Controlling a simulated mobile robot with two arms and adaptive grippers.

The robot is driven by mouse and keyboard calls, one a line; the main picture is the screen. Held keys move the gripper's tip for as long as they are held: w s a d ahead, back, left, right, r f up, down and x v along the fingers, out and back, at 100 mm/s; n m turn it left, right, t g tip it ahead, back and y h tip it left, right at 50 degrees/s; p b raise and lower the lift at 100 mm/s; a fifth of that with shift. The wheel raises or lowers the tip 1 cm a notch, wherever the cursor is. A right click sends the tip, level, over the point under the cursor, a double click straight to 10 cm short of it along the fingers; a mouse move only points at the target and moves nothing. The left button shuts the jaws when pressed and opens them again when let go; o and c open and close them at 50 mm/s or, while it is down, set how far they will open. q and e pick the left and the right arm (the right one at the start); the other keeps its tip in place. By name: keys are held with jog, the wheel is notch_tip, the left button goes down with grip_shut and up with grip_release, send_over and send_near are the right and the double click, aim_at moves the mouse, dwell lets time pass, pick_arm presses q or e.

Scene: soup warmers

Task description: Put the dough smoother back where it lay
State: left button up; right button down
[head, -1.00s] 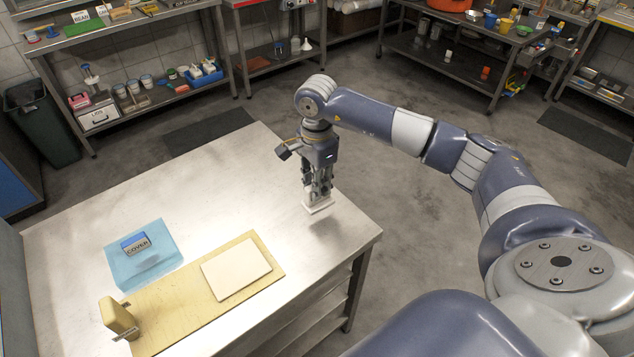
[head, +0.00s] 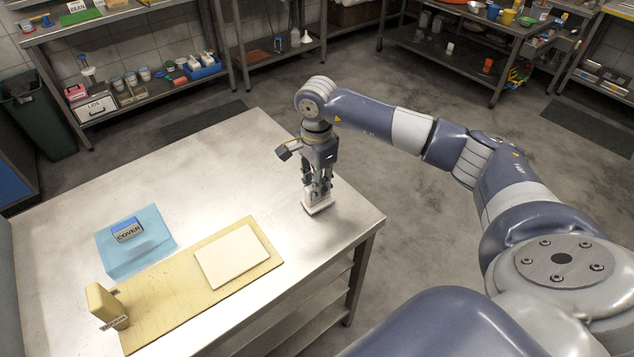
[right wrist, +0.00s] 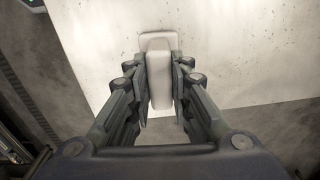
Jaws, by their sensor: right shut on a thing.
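The dough smoother (head: 319,209) is a white flat plate with a raised grip, near the right edge of the steel table. My right gripper (head: 318,192) points down and is shut on its grip. In the right wrist view the smoother (right wrist: 158,42) sits between the two fingers, with the table top below it. Its base is at or just above the table; I cannot tell whether it touches. The fingers hide part of the grip. My left gripper is not in view.
On the steel table (head: 190,180) lie a blue pad with a "COVER" label (head: 128,232), a wooden board (head: 165,312) with a pale slab (head: 233,257), and a beige labelled block (head: 104,304). The table top around the smoother is clear.

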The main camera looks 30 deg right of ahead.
jog(key=shift+f, duration=0.2)
dwell(0.6)
jog(key=c, duration=1.4)
grip_release()
jog(key=shift+o, duration=0.2)
notch_tip(320, 180, up, 12)
jog(key=shift+s, duration=0.1)
